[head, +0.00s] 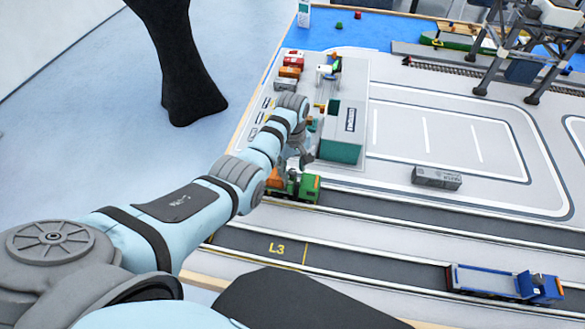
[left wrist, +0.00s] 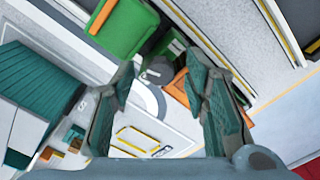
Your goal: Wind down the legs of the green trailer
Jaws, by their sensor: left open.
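A green body (left wrist: 125,28) lies beyond the left finger, and orange (left wrist: 180,86) shows by the right one. I cannot make out the legs. My right gripper is not in view.
A grey building with a green base (head: 340,151) stands close behind the gripper; its green side also shows in the left wrist view (left wrist: 35,90). A grey container (head: 436,178) lies on the yard. A blue truck (head: 500,282) is at lower right.

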